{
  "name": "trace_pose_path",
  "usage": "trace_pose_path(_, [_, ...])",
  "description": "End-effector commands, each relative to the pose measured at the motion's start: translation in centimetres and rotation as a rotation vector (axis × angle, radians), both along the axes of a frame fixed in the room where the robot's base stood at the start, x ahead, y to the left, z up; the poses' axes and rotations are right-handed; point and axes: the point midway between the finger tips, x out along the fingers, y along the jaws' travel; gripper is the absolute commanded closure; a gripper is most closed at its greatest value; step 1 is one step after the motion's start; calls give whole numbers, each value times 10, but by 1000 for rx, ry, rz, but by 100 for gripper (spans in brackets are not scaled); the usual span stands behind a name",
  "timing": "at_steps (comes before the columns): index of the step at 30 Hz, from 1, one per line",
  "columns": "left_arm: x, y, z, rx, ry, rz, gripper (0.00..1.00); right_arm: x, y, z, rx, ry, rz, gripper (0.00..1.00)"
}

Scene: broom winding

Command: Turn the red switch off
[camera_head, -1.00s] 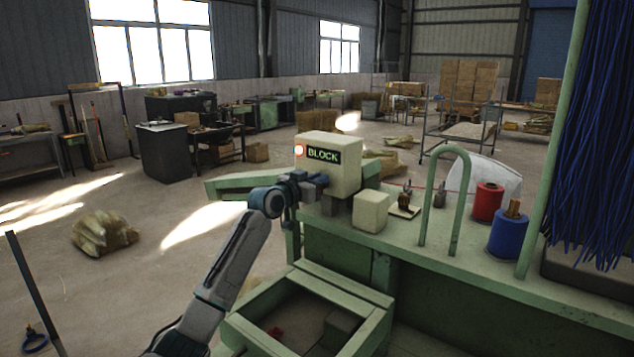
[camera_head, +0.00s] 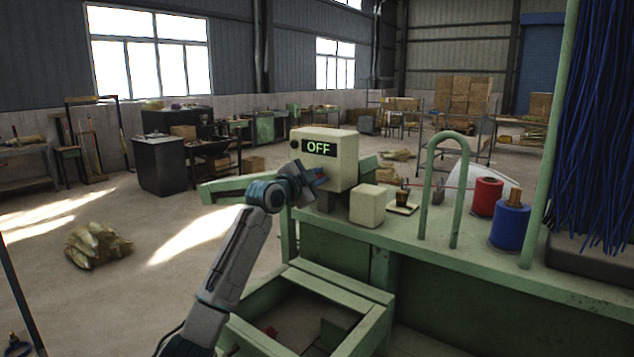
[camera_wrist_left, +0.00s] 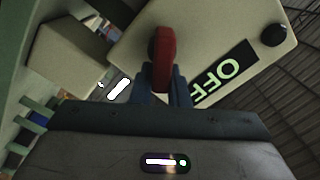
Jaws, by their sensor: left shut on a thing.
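The beige control box (camera_head: 345,150) stands on the green machine, and its display (camera_head: 319,148) reads OFF. The round lamp (camera_head: 294,144) left of the display is dark. The red switch (camera_wrist_left: 162,50) shows on the box face in the left wrist view, with the box (camera_wrist_left: 130,35) around it and the display (camera_wrist_left: 225,75) to its right. My left gripper (camera_wrist_left: 165,85) is shut on the red switch. In the head view the left gripper (camera_head: 312,180) is at the box's front face and mostly covers the switch. My right gripper is not in view.
A smaller beige block (camera_head: 367,205) stands right of the box on the green table. A green hoop (camera_head: 428,190), a red spool (camera_head: 487,196) and a blue spool (camera_head: 510,226) stand farther right. Blue bristles (camera_head: 608,110) hang at the right edge. An open green frame (camera_head: 300,335) lies below.

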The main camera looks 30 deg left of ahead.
Motion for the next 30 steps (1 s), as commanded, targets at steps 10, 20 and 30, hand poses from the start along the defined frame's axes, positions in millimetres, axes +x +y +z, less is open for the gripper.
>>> trace_pose_path(10, [1,-3,-16,319,-10,-2,100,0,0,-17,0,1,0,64])
trace_pose_path(20, [1,-4,-18,555,-29,-2,100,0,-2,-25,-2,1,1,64])
trace_pose_path(30, [0,-4,-18,668,-40,-2,100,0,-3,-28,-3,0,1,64])
